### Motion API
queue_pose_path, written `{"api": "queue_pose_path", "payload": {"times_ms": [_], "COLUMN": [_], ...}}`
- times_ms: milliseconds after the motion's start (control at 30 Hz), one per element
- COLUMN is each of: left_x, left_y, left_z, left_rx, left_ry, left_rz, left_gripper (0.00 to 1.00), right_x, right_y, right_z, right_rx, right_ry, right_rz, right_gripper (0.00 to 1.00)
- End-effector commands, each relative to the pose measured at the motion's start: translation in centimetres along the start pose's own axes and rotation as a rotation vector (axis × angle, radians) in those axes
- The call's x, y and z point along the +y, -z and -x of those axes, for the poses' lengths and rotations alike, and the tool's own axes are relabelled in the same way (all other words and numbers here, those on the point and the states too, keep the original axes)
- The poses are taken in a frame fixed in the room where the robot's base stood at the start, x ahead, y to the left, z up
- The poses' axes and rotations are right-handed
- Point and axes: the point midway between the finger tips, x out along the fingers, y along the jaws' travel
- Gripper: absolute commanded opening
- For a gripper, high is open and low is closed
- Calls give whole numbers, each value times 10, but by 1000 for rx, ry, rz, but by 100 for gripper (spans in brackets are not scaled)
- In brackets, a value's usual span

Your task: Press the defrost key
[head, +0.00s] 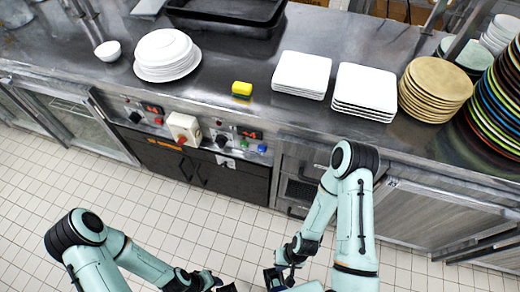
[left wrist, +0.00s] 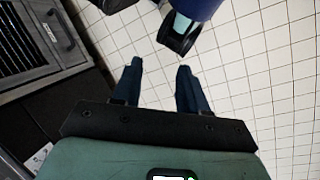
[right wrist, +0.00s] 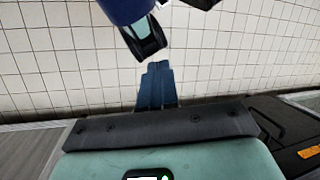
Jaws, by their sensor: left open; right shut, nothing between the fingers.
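The control panel (head: 200,137) runs along the front of the steel counter. It carries a green key (head: 243,145), a blue key (head: 262,148), a red key (head: 158,121) and dark knobs. The lettering is too small to tell which is the defrost key. My right gripper (head: 274,278) is shut and empty, low over the floor in front of the panel and apart from it; its closed fingers show in the right wrist view (right wrist: 157,85). My left gripper (head: 228,287) is at the bottom edge; its fingers are apart and empty in the left wrist view (left wrist: 158,85).
A beige box with a red switch (head: 184,128) juts from the panel. The tiled floor before the panel is clear.

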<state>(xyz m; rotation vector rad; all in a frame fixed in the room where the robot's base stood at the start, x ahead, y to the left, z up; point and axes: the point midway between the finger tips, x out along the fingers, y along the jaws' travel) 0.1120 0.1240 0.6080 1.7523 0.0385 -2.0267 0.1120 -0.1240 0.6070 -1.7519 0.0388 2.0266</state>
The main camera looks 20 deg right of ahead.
Motion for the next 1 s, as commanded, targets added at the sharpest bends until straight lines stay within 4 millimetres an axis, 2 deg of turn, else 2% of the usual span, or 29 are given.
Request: {"api": "queue_pose_path", "payload": {"times_ms": [167,267,367,400,467,500,567,600,700,800,900,1000], "left_x": [-2,-7,-16,-19,-24,-27,-31,-33,-38,-42,-44,-45], "left_y": [-1,-1,3,6,11,15,22,27,38,48,54,57], "left_z": [-4,-17,-39,-48,-62,-72,-85,-93,-112,-127,-135,-138], "left_rx": [0,5,20,31,47,58,75,87,113,133,148,154], "left_ry": [0,1,1,1,1,0,-1,-1,-3,-5,-6,-6], "left_rz": [1,3,5,6,7,7,8,9,9,10,10,10], "left_gripper": [43,43,43,43,43,43,43,43,43,43,43,43], "right_x": [-2,-12,-37,-51,-75,-91,-112,-124,-144,-149,-148,-146], "right_y": [4,22,60,80,113,135,167,186,224,248,259,263], "right_z": [-5,-21,-40,-45,-45,-41,-28,-15,22,60,88,104], "right_rx": [17,95,255,340,483,582,733,833,1065,1253,1380,1444], "right_ry": [12,63,171,232,334,406,519,594,773,920,1022,1073], "right_rz": [5,29,66,78,92,95,92,84,52,12,-21,-36], "right_gripper": [0,0,0,0,0,0,0,0,0,0,0,0]}}
